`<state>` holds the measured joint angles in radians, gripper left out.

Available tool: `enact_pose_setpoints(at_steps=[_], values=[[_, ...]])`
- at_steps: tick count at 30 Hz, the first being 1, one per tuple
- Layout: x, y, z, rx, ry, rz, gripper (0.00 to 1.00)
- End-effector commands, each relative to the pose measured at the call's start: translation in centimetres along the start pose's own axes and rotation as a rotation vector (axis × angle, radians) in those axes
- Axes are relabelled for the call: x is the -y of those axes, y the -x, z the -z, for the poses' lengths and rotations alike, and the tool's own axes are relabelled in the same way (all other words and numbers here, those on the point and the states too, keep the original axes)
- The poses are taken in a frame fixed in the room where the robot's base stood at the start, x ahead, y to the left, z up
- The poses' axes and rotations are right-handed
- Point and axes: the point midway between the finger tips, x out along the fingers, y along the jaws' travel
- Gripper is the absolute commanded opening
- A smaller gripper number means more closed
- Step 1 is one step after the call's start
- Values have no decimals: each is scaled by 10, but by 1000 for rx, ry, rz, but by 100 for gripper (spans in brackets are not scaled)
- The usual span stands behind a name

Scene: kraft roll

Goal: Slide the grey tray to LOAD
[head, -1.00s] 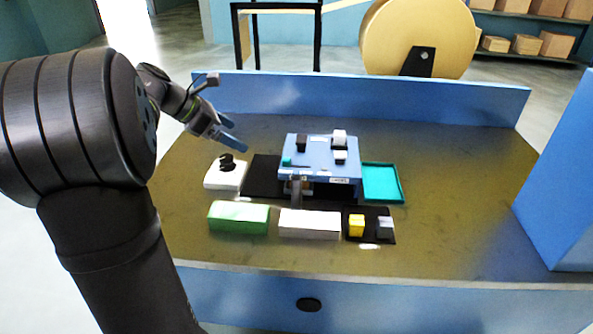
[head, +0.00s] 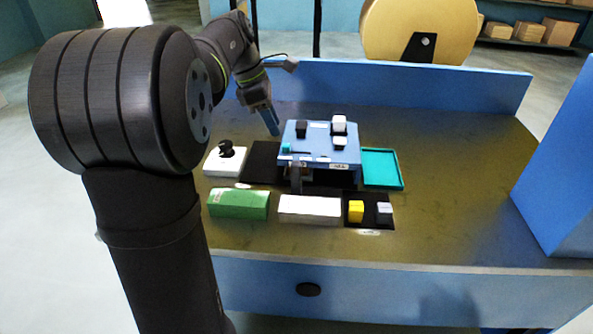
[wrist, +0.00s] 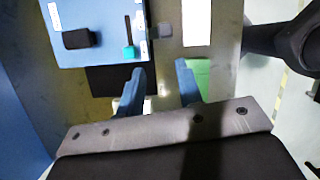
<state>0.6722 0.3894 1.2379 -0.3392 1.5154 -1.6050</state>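The blue machine (head: 345,160) stands mid-table, with black and white blocks on top. A grey upright tab (head: 296,180) shows at its front left; it may belong to the grey tray, whose body I cannot make out. In the wrist view a small grey square (wrist: 165,31) lies beside the blue machine (wrist: 95,35), perhaps the same part. LOAD lettering is not readable. My gripper (head: 270,120) is above the table, behind and left of the machine, fingers downward. In the wrist view my gripper (wrist: 161,78) has its blue fingers apart with nothing held between them.
A black mat (head: 262,163) and a white box with a black knob (head: 222,166) lie left of the machine. A teal tray (head: 382,168) is at right. A green box (head: 238,204), white block (head: 309,207) and yellow block (head: 356,210) line the front.

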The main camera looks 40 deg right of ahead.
Motion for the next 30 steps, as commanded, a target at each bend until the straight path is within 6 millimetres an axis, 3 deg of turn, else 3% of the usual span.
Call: enact_pose_setpoints(at_steps=[1, 3, 10, 17, 30], values=[[4, -1, -17, -66, -46, 12, 33], [8, 0, -32, -151, -89, 20, 33], [14, 6, -59, -319, -160, 15, 33], [15, -6, -56, -342, -166, 15, 33], [14, -94, -25, -340, -164, 17, 33]])
